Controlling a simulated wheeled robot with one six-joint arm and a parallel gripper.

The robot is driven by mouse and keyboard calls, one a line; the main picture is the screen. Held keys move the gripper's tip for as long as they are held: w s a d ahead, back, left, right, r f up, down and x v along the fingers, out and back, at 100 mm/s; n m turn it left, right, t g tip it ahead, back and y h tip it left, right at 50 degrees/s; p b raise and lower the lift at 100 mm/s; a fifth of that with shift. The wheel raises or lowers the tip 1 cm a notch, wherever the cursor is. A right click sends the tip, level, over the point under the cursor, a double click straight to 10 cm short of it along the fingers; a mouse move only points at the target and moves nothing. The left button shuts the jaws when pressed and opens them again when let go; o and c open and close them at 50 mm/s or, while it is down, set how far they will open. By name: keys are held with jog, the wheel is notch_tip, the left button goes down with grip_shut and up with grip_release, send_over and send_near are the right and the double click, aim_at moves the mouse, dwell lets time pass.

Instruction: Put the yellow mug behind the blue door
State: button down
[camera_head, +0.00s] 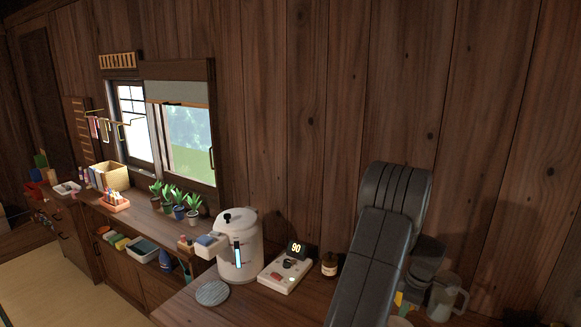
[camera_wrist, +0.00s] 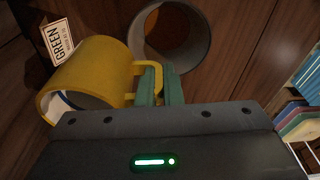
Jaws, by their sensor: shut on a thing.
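The yellow mug (camera_wrist: 92,75) is in the wrist view, lying tilted with its open mouth toward the lower left. My gripper (camera_wrist: 160,88) has its green fingertips closed on the mug's handle. In the head view my dark arm hides most of the gripper. A small yellow patch (camera_head: 398,299) shows beside the arm; I cannot tell if it is the mug. No blue door shows in either view.
A card reading GREEN (camera_wrist: 59,42) is beside the mug. A grey round vessel (camera_wrist: 190,52) is just beyond the gripper. Books (camera_wrist: 302,115) are at the right.

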jog(key=a+f+m, duration=0.2)
jog(key=a+m, duration=0.2)
jog(key=a, duration=0.6)
jog(key=a+f+m+h+b, duration=0.1)
jog(key=a+m, duration=0.3)
jog(key=a, duration=0.7)
jog(key=w+a+f+m+t, duration=0.1)
jog(key=a+f+m, duration=0.2)
jog(key=a, duration=0.8)
jog(key=shift+w+a+f+m+h, duration=0.1)
jog(key=shift+f+m+h, duration=0.25)
jog(key=shift+m, duration=0.35)
jog(key=shift+s+a+m, duration=0.2)
jog(key=shift+a+m, duration=0.1)
jog(key=shift+a, duration=0.15)
